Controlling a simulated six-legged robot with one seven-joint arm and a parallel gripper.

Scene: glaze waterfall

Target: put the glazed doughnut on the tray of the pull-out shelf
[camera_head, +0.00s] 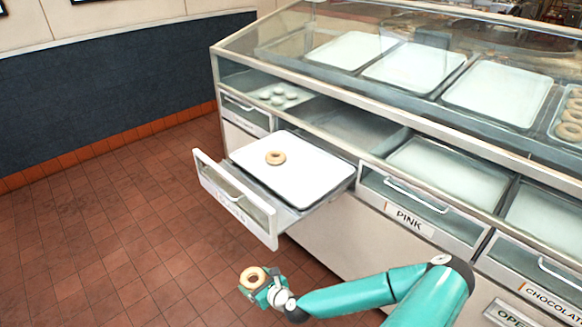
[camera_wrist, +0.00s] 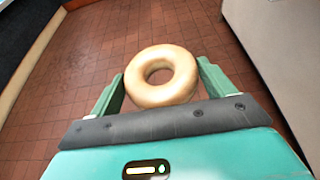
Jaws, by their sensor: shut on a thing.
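The glazed doughnut (camera_head: 254,286) is pale tan with a hole. My gripper (camera_head: 262,287) is shut on it, holding it in the air over the tiled floor, in front of the pull-out shelf. In the wrist view, the doughnut (camera_wrist: 161,76) sits between the two green fingers of my gripper (camera_wrist: 160,85). The pull-out shelf (camera_head: 235,198) sticks out of the display case. Its white tray (camera_head: 305,165) carries another doughnut (camera_head: 275,158) near its left side. The held doughnut is lower in the picture than the shelf front and apart from it.
The shelf's raised front panel borders the tray. Closed drawers, one labelled PINK (camera_head: 408,219), line the case to the right. A small tray of pale rounds (camera_head: 279,96) lies behind the shelf. Most of the white tray is bare. The red tiled floor (camera_head: 110,230) at left is clear.

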